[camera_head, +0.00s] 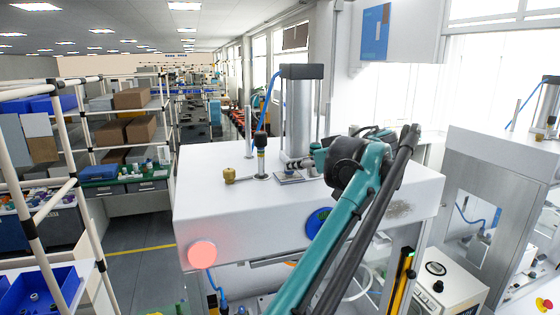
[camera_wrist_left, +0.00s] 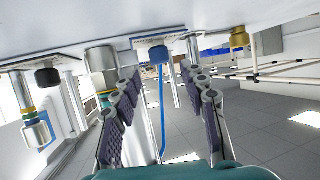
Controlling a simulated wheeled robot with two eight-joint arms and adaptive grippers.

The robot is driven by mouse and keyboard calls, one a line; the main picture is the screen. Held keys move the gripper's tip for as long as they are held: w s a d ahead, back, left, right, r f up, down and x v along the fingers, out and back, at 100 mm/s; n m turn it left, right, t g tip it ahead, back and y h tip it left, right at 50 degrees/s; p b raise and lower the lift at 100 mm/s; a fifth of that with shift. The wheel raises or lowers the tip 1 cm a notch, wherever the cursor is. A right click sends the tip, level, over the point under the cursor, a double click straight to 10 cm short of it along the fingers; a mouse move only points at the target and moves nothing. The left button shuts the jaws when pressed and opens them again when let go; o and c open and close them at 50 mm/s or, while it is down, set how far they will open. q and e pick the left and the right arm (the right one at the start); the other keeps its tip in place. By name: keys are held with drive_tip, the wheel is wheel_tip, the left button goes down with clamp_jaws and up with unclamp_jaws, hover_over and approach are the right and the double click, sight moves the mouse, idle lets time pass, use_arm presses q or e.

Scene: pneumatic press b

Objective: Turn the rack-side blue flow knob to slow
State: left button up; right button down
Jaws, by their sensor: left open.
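The wrist picture looks upside down. In it, the blue flow knob (camera_wrist_left: 157,54) sits on a small plate on the white press top, with a blue hose behind it. My left gripper (camera_wrist_left: 160,73) is open; its two purple-padded fingers lie either side of the knob in the picture. The knob appears just past the fingertips, with no clear contact. In the head view, my left gripper (camera_head: 297,163) is low over the press top, beside the foot of the upright cylinder (camera_head: 298,115). The knob is not clearly visible there. My right gripper is not in view.
A brass fitting (camera_head: 229,175) and a black-topped post (camera_head: 261,150) stand left of the cylinder on the press top (camera_head: 215,205). A dark knob (camera_wrist_left: 48,77) is at left in the wrist view. Shelving (camera_head: 125,130) stands further left.

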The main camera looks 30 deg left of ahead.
use_arm(q)
drive_tip(key=shift+p+x, duration=0.7)
drive_tip(key=shift+x, duration=0.55)
drive_tip(key=x, duration=0.4)
drive_tip(key=shift+a, duration=0.1)
drive_tip(key=shift+s+d+r, duration=0.15)
drive_tip(key=shift+s+d, duration=0.1)
drive_tip(key=shift+d, duration=0.35)
drive_tip(key=c, duration=0.5)
clamp_jaws()
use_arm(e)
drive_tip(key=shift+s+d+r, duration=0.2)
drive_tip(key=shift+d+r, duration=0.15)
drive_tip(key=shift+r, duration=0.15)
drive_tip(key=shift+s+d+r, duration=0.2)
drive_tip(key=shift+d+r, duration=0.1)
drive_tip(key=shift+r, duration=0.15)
